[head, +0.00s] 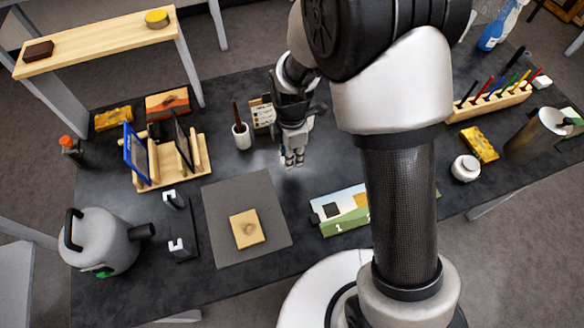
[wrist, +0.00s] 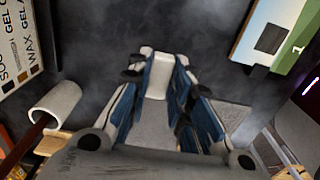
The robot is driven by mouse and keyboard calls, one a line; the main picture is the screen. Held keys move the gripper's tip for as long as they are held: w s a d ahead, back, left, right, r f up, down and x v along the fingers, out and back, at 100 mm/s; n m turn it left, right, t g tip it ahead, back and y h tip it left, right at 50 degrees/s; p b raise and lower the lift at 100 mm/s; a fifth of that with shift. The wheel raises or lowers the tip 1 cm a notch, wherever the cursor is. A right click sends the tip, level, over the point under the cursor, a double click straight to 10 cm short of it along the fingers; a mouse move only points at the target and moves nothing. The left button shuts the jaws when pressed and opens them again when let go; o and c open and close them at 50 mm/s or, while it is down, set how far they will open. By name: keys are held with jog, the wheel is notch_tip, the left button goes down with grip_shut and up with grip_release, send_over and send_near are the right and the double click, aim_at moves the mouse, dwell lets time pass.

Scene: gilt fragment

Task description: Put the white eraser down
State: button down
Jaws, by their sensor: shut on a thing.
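My gripper (head: 292,160) points down over the dark table, near the middle of its back half. In the wrist view my gripper (wrist: 155,82) has its two fingers closed on the white eraser (wrist: 157,76), a small pale block between the fingertips. In the head view the fingers mostly hide the eraser. The fingertips are low over the table (head: 330,172); I cannot tell whether the eraser touches it.
A white cup with a brush (head: 241,136) and a lettered box (head: 263,114) stand just left of my gripper. A grey mat (head: 215,210) bears a wooden block (head: 246,228). A picture card (head: 340,210) lies in front. Bare table lies between them.

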aim_at(292, 172)
jog(key=shift+f+b, duration=0.7)
jog(key=shift+f, duration=2.25)
jog(key=shift+f, duration=0.1)
jog(key=shift+f, duration=0.15)
jog(key=c, duration=1.5)
grip_release()
jog(key=shift+o, duration=0.2)
